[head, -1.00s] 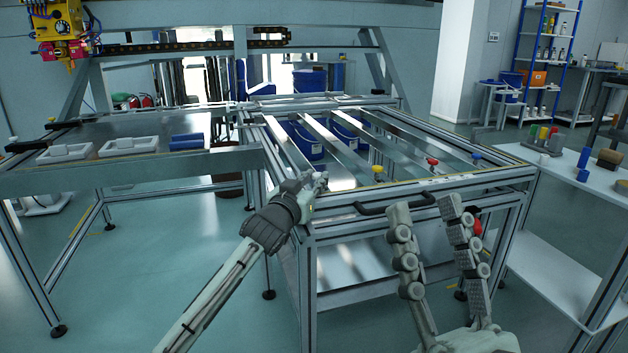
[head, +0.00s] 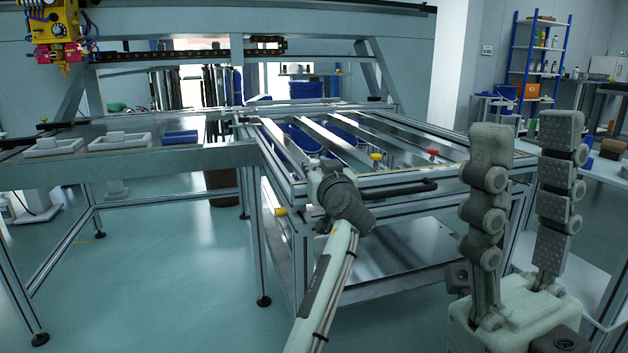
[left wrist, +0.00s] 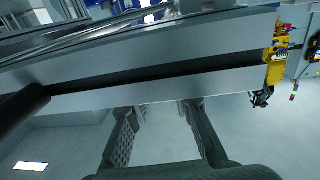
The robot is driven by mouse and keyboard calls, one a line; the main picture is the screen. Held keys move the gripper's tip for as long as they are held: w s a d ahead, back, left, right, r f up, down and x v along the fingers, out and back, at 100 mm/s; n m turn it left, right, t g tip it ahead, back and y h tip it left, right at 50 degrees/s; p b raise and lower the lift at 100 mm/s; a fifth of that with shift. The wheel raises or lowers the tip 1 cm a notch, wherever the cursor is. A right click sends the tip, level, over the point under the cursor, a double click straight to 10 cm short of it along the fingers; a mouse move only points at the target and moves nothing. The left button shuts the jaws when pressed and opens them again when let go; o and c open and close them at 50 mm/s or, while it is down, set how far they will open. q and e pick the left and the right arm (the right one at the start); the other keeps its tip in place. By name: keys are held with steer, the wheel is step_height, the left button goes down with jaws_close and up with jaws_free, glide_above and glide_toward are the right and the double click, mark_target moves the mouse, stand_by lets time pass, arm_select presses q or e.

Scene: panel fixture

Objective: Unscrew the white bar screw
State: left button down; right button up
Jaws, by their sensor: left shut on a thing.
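My left gripper (head: 316,172) is at the near left corner of the panel fixture (head: 400,178), at the front end of the leftmost metal bar (head: 290,142). It is shut on the white bar screw, which is mostly hidden by the fingers. In the left wrist view the two fingers (left wrist: 160,105) reach up to the edge of the grey frame rail (left wrist: 170,90), and their tips are hidden by it. My right gripper (head: 526,140) is open and empty, raised to the right in front of the fixture.
A yellow screw (head: 376,157) and a red screw (head: 433,153) stand on the front rail at other bars. A black handle (head: 397,190) sticks out from the fixture's front. A side table (head: 140,158) with white trays (head: 53,146) stands left. Open floor lies in front.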

arm_select(q)
steer(key=n+y, duration=0.1)
steer(key=n+g+y, duration=0.1)
steer(key=y, duration=0.1)
steer(key=n+y, duration=0.1)
steer(key=y, duration=0.1)
steer(key=shift+w+d+r+g+b, duration=0.2)
steer(key=shift+d+g+b, duration=0.1)
steer(key=shift+g+b, duration=0.1)
steer(key=shift+d+n+g+y, duration=0.1)
steer(key=shift+n+g+y, duration=0.7)
steer(key=shift+n+y, duration=0.15)
steer(key=shift+w+f+n+g+y, duration=0.1)
steer(key=shift+f+n+g+y, duration=0.1)
steer(key=shift+n+g+y, duration=0.3)
steer(key=c, duration=1.3)
jaws_free()
steer(key=shift+d, duration=0.1)
steer(key=v, duration=0.7)
steer(key=shift+s+d+f, duration=0.1)
steer(key=shift+s, duration=0.1)
